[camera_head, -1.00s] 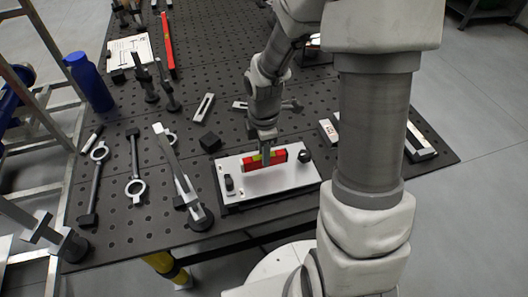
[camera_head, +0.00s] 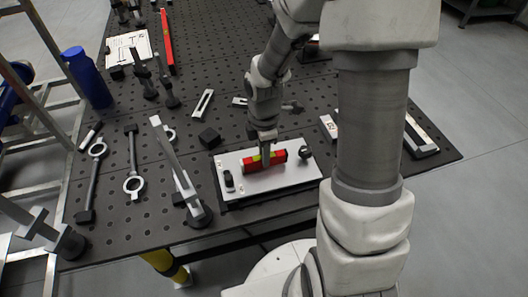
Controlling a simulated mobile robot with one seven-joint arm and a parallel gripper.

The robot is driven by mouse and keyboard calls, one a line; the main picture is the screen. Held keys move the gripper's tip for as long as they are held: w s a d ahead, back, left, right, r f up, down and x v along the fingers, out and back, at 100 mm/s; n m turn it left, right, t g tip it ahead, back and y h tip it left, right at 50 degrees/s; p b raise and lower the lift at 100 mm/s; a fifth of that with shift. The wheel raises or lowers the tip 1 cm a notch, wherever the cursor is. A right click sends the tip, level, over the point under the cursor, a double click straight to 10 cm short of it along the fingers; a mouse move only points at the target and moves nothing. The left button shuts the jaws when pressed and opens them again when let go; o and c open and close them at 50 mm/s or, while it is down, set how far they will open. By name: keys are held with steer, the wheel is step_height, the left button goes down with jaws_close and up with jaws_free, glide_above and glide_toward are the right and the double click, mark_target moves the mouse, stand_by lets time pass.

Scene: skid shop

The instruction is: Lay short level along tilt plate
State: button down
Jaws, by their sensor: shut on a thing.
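The tilt plate (camera_head: 292,180) is a light flat plate on a dark base near the front edge of the perforated table. It carries a dark knob at its left end and another at its right end. The short level (camera_head: 278,157) is a red bar with a yellow-green middle part. It lies roughly along the plate's length, between the two knobs, at or just above the surface; I cannot tell whether it touches. My gripper (camera_head: 265,160) points down and is shut on the level's middle, hiding part of it.
A black block (camera_head: 209,138) sits just behind the plate's left end. A large clamp (camera_head: 178,172) stands to the left, with wrenches (camera_head: 133,165) beyond it. A blue bottle (camera_head: 88,78) and a long red level (camera_head: 167,44) are farther back. Light bars lie to the right.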

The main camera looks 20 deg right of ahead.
steer(key=shift+f, duration=0.35)
steer(key=shift+c, duration=1.8)
jaws_free()
steer(key=shift+r, duration=0.2)
steer(key=shift+r+p, duration=3.1)
steer(key=shift+r, duration=0.25)
